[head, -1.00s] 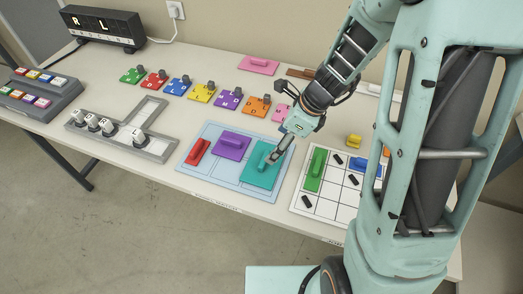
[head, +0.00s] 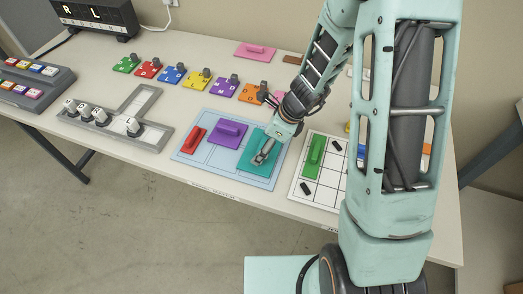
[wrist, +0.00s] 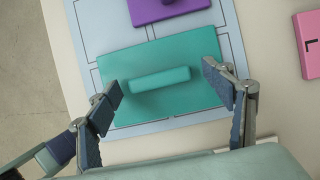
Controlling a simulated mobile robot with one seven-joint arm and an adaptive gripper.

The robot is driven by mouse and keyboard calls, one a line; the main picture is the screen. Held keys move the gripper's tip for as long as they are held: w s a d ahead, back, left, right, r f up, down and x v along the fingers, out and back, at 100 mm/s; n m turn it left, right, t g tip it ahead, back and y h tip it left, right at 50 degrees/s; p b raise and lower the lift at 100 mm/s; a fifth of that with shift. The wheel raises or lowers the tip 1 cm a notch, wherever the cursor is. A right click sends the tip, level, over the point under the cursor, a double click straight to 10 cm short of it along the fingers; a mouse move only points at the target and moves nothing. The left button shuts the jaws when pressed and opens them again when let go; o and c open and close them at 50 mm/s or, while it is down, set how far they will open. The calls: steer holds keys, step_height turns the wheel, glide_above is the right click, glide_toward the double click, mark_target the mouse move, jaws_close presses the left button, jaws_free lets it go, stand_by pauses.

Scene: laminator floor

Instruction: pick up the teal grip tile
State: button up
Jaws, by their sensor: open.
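The teal grip tile (head: 254,163) lies flat on the right part of a light blue board (head: 190,166). In the wrist view the teal tile (wrist: 188,62) shows a raised bar handle in its middle. My gripper (wrist: 163,85) is open, with one finger on each side of the handle's ends and nothing between them but the view of the tile. In the head view my gripper (head: 266,152) is over the tile and hides part of it. I cannot tell the exact height of the fingertips above the tile.
A purple grip tile (head: 228,134) and a red one (head: 193,136) lie on the same board. A white grid board with a green tile (head: 314,156) is to the right. A grey track with white key blocks (head: 131,126) is at left. Colored lettered tiles (head: 197,80) stand behind.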

steer(key=c, duration=1.7)
steer(key=shift+o, duration=0.2)
steer(key=shift+r, duration=0.1)
